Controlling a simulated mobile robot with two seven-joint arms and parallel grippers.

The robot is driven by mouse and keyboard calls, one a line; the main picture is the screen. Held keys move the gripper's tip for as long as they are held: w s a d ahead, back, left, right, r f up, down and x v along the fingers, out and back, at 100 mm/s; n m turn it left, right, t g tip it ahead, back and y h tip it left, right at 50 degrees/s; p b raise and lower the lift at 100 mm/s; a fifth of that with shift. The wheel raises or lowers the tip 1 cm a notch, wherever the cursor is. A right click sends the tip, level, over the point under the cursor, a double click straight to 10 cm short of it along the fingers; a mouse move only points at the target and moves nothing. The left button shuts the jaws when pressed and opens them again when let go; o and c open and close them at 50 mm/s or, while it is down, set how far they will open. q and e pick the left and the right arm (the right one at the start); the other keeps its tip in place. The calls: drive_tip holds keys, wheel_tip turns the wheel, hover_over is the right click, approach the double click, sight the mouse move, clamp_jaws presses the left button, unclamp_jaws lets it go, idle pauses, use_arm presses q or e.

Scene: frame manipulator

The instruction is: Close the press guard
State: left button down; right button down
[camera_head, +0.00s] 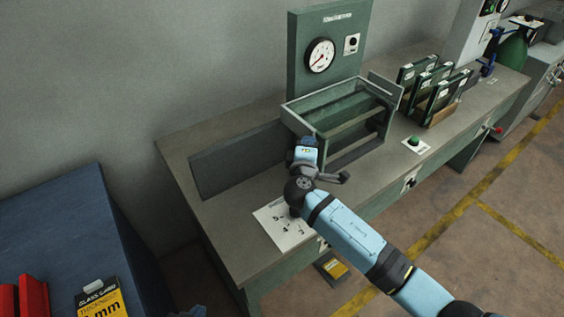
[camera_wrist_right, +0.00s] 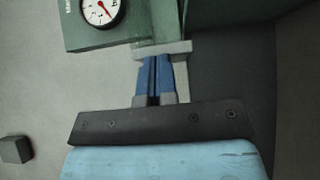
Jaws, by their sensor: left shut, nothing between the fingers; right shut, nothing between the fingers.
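The press (camera_head: 330,25) stands on the bench, with a round dial on its green back panel. The press guard (camera_head: 299,120) is a grey-green frame with a see-through pane, sticking out from the press above its dark lower frame. It looks raised. My right gripper (camera_head: 306,141) is shut and empty at the guard's near left corner, partly hidden by its own wrist. In the right wrist view its blue fingers (camera_wrist_right: 155,75) reach a pale bar (camera_wrist_right: 165,49); I cannot tell if they touch it. My left gripper does not show clearly.
A dark panel (camera_head: 235,160) stands left of the press. Framed plates (camera_head: 435,95) and a green button (camera_head: 414,141) are to its right. A marked sheet (camera_head: 281,224) lies on the bench front. A blue surface (camera_head: 65,220) with a yellow box is at lower left.

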sight(326, 131)
drive_tip(key=w+d, duration=0.1)
drive_tip(key=d, duration=0.1)
drive_tip(key=w+d, duration=0.2)
drive_tip(key=shift+w+d+b, duration=0.1)
drive_tip(key=shift+d+b, duration=0.1)
drive_tip(key=shift+b, duration=0.2)
use_arm(q)
drive_tip(key=shift+s+a+f, duration=0.1)
drive_tip(key=shift+a+f, duration=0.05)
drive_tip(key=shift+f, duration=0.3)
drive_tip(key=shift+s+a+f, duration=0.1)
drive_tip(key=shift+f, duration=0.3)
use_arm(e)
drive_tip(key=shift+w+d+r, duration=0.15)
drive_tip(key=shift+d, duration=0.05)
